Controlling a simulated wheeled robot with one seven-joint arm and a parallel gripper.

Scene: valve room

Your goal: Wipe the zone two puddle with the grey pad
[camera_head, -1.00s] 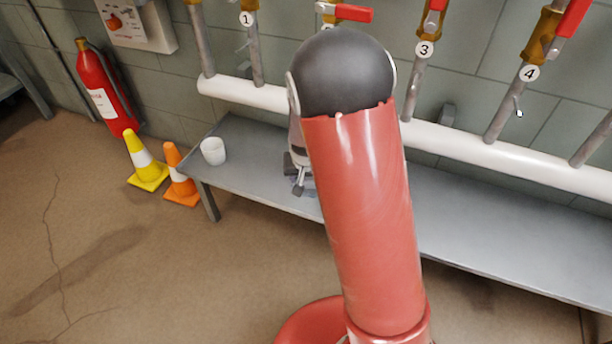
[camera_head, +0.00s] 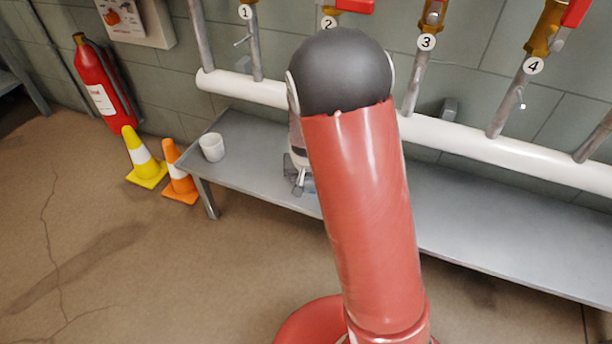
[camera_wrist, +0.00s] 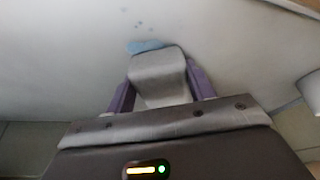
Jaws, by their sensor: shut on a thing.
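In the wrist view, my gripper (camera_wrist: 158,88) is shut on the grey pad (camera_wrist: 160,72), which sits between its two purple-grey fingers. A light blue puddle patch (camera_wrist: 147,46) shows at the pad's far edge, partly covered by the pad. A few small droplet marks (camera_wrist: 140,25) lie beyond it on the grey surface. Whether the pad touches the surface is not clear. No zone number can be read. In the head view, my gripper (camera_head: 299,186) is low over the bench (camera_head: 255,185), mostly hidden behind my red arm. The puddle is hidden there.
A white cup (camera_head: 211,147) stands at the bench's left end and also shows at the wrist view's right edge (camera_wrist: 311,90). A white pipe (camera_head: 500,156) and numbered valves run behind the bench. Yellow (camera_head: 144,160) and orange (camera_head: 178,177) cones stand left. The bench's right part is clear.

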